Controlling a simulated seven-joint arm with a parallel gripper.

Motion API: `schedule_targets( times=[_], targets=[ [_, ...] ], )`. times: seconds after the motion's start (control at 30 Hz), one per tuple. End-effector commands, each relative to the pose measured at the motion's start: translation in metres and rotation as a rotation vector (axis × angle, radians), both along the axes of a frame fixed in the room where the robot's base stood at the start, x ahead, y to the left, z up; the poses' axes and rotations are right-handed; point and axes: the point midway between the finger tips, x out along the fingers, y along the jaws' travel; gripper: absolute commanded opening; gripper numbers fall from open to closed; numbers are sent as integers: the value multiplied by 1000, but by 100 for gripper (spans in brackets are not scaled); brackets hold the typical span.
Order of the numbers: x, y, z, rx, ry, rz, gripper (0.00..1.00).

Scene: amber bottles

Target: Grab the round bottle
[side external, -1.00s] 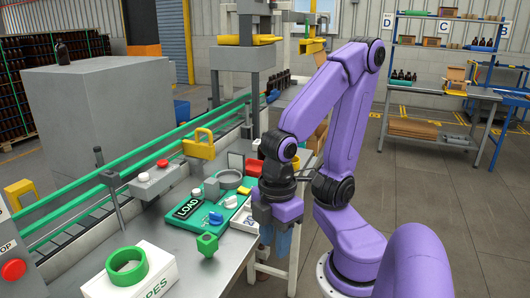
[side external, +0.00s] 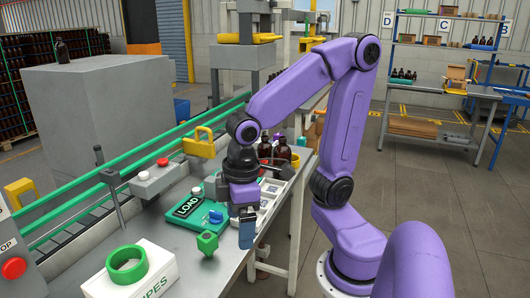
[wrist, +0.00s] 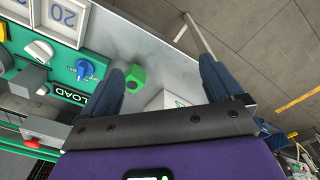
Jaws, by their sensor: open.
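Two amber bottles with dark caps stand close together on the bench behind my wrist, the left one (side external: 265,148) and the right one (side external: 282,151). Their lower parts are partly hidden, and I cannot tell which is the round one. Another dark bottle (side external: 62,51) stands on the grey cabinet. My gripper (side external: 247,232) hangs near the bench's front edge, right of the green LOAD panel, on the camera's side of the bottles. No bottle shows clearly in the wrist view.
The LOAD panel (side external: 188,207) with knobs, a green block (side external: 207,244) and a white box (side external: 150,272) carrying a green ring (side external: 127,265) are on the bench. A yellow handle (side external: 199,143) and green conveyor rails (side external: 150,145) lie behind.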

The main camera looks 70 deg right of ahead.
Motion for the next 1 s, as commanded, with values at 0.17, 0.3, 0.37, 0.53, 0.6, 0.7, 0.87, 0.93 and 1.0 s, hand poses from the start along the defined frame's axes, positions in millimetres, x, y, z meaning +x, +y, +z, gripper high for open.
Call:
schedule_targets(
  times=[0.17,0.3,0.37,0.53,0.6,0.7,0.87,0.93,1.0],
  targets=[
    [66,-18,16,-1,-39,-315,94],
    [114,-46,27,-4,-73,-559,94],
    [133,-62,32,-7,-88,-664,94],
    [180,-117,45,-18,-131,-961,94],
    [195,-143,50,-23,-150,-1085,94],
    [212,-186,56,-33,-179,-1262,94],
    [227,-260,66,-54,-227,-1544,94],
    [228,-294,70,-65,-252,-1668,94],
    [225,-329,74,-76,-275,-1791,94]
  ],
)
